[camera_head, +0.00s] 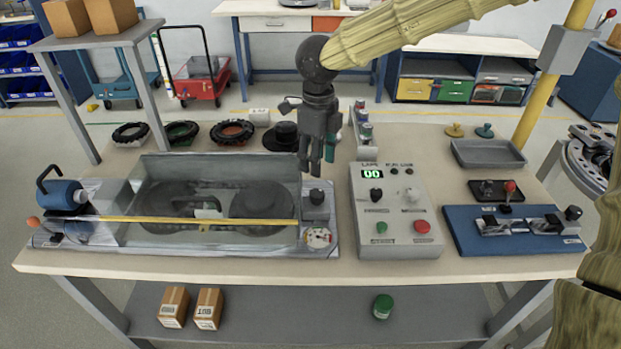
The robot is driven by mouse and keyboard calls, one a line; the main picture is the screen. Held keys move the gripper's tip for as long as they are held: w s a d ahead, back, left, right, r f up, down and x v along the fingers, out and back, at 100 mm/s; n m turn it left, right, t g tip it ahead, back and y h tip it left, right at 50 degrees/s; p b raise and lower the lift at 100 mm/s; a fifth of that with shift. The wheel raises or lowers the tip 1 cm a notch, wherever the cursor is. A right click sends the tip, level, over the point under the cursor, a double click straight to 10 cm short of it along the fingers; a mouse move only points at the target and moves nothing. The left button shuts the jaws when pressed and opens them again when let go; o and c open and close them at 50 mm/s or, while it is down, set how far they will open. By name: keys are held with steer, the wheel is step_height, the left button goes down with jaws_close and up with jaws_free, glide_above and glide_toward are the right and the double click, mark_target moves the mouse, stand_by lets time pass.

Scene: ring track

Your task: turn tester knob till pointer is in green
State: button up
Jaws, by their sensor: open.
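The tester is a grey unit (105,245) with a clear-walled box at the left of the table. A black knob (316,197) stands upright on its right end. A small round dial (318,237) with coloured marks lies in front of the knob. Its pointer is too small to read. My gripper (309,171) points down just above and slightly left of the knob. Its jaws are open and empty, and it looks apart from the knob. The knob is in full view.
A control box (397,240) with a green "00" display stands close right of the tester. A blue board (515,238) lies farther right. Black rings (232,132) and a dark hat-shaped part (283,137) lie behind. A grey tray (488,153) is at the back right.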

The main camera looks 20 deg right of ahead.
mark_target(317, 193)
steer(key=shift+s+f, duration=0.85)
steer(key=shift+s, duration=0.2)
steer(key=f, duration=0.2)
steer(key=w+f, duration=0.1)
steer(key=f, duration=0.3)
steer(key=shift+w+f, duration=0.15)
steer(key=shift+w, duration=0.15)
steer(key=shift+s+f, duration=0.4)
steer(key=shift+f, duration=0.15)
steer(key=shift+w+f, duration=0.25)
steer(key=shift+f, duration=0.35)
steer(key=shift+s+r, duration=0.1)
steer(key=c, duration=0.8)
